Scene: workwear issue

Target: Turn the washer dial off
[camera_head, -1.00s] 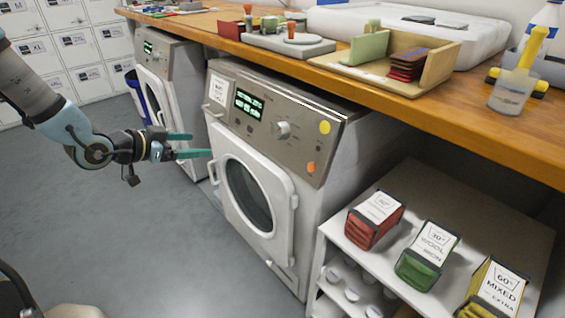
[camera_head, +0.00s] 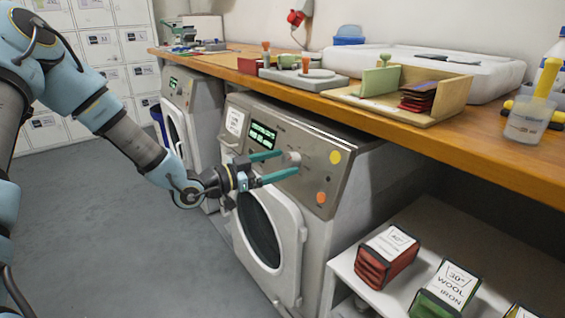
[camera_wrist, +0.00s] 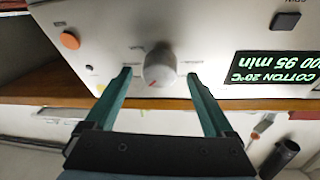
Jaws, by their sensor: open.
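The washer (camera_head: 268,190) stands under the wooden counter, with a grey control panel and a round door. Its dial (camera_head: 291,158) is a light grey knob on the panel, to the right of the lit green display (camera_head: 262,137). My gripper (camera_head: 281,164) is open at the panel, its teal fingers pointing at the dial. In the wrist view, which is upside down, the dial (camera_wrist: 159,67) sits between and just beyond the fingertips (camera_wrist: 158,75), with no visible contact. A red mark shows on the dial's edge. The display (camera_wrist: 275,66) there reads COTTON 20°C and 95 min.
A yellow round button (camera_head: 335,157) and an orange one (camera_head: 321,198) sit right of the dial. The counter (camera_head: 430,140) overhangs the washer. A second washer (camera_head: 190,105) stands to the left. The floor (camera_head: 110,230) is clear.

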